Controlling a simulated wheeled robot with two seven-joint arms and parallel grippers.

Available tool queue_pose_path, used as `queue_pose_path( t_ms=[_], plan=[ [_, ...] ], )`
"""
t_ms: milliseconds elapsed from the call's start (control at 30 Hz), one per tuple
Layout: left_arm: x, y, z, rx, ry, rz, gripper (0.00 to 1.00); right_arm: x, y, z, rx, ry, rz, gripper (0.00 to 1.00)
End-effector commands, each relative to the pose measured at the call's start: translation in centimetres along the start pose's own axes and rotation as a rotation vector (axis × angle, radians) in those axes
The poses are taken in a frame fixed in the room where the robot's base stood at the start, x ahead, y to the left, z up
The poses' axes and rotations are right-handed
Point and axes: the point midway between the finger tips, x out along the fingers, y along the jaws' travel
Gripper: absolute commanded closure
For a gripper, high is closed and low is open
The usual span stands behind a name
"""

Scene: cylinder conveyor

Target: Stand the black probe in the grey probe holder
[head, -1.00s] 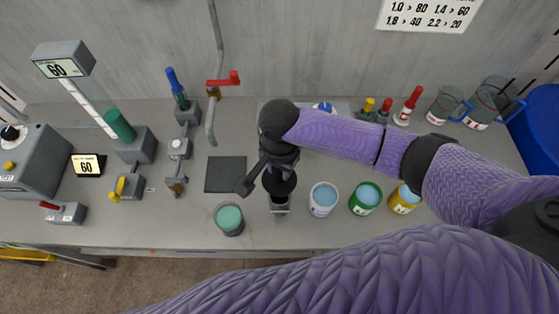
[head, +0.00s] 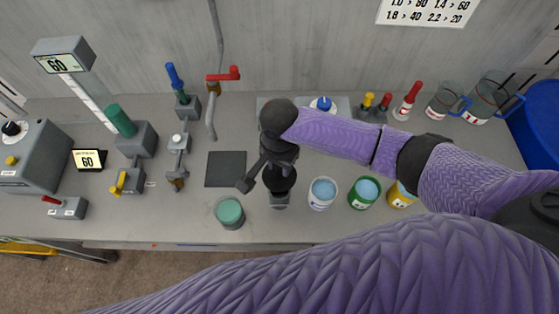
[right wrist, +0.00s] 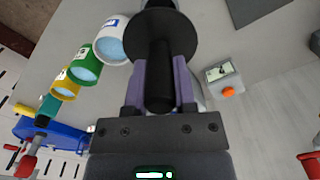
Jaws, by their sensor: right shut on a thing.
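My right gripper (right wrist: 160,72) is shut on the black probe (right wrist: 160,80), with a purple finger on each side of its handle. A wide black disc of the probe shows beyond the fingertips in the right wrist view. My left gripper is not in view.
White (head: 322,194), green (head: 364,194) and yellow (head: 401,196) tubs stand right of the holder. A teal-topped tub (head: 229,213) stands close on its left. A dark square pad (head: 226,169) lies behind that tub. Valves and gauges fill the left side.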

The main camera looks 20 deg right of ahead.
Motion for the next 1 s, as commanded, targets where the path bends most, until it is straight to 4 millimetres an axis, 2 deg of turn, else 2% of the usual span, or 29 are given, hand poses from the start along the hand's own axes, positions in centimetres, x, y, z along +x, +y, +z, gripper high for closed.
queue_pose_path(
  t_ms=[367, 633, 1000],
  plan=[
    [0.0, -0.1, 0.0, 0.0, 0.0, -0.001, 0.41, 0.0, 0.0, 0.0, 0.001, 0.0, 0.0, 1.0],
    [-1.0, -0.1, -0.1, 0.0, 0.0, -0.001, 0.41, -0.1, 0.0, 0.0, 0.001, 0.001, 0.0, 1.0],
    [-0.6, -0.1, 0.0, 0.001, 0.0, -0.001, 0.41, 0.6, 0.0, 0.0, 0.0, 0.0, 0.001, 1.0]
  ],
)
